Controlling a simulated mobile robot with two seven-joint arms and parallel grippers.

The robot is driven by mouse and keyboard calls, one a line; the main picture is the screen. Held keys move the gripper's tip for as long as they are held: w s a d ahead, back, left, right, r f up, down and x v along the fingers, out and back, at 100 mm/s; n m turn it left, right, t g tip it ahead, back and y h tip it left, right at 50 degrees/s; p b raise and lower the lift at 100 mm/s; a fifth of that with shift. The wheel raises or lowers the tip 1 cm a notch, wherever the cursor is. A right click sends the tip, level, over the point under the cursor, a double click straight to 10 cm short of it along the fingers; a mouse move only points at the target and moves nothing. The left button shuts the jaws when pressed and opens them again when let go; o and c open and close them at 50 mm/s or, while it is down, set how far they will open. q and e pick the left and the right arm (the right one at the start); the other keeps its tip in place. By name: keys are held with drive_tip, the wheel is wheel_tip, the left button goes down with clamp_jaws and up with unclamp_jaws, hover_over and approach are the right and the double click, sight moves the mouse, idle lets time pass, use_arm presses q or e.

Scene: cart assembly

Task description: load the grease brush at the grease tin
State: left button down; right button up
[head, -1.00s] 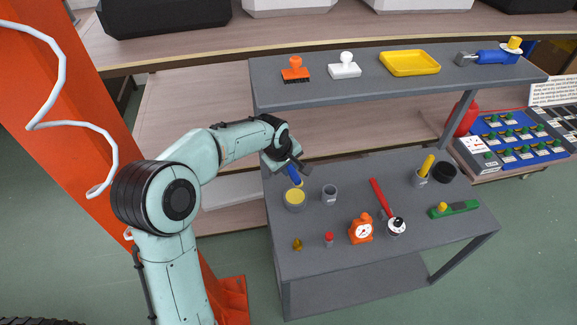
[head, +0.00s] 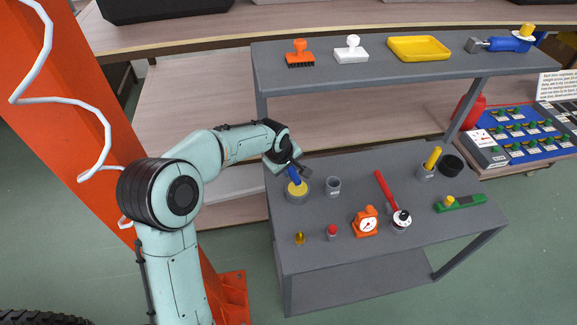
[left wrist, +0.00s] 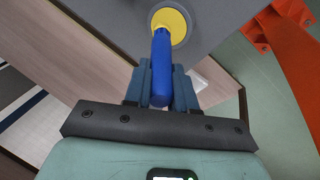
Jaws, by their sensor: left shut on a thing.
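The grease tin (head: 298,194), a grey round tin with yellow grease on top, stands at the left end of the cart's lower shelf. My left gripper (head: 297,167) is shut on the blue handle of the grease brush (head: 294,175) just above the tin. In the left wrist view the brush (left wrist: 161,75) runs from between the fingers (left wrist: 162,85) to the yellow grease of the tin (left wrist: 174,20). Its tip is over or in the grease; I cannot tell whether it touches. My right gripper is not in view.
A grey cup (head: 333,187) stands right beside the tin. A yellow piece (head: 299,238), a red-topped piece (head: 332,231) and an orange gauge (head: 366,221) stand in front. A red-handled tool (head: 387,187) lies further right. The upper shelf (head: 370,76) overhangs behind.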

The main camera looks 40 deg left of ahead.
use_arm(q)
drive_tip(key=shift+f+b, duration=0.65)
drive_tip(key=shift+f, duration=0.05)
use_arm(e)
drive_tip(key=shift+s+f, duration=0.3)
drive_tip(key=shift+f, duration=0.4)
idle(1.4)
use_arm(q)
drive_tip(key=shift+r, duration=0.1)
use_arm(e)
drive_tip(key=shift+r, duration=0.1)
use_arm(q)
drive_tip(key=shift+r+p, duration=1.95)
drive_tip(key=shift+r, duration=1.55)
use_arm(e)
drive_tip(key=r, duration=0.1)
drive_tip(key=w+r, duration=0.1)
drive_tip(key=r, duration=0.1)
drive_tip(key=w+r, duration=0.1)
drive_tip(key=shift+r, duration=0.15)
use_arm(q)
drive_tip(key=shift+r, duration=0.2)
drive_tip(key=shift+f, duration=0.15)
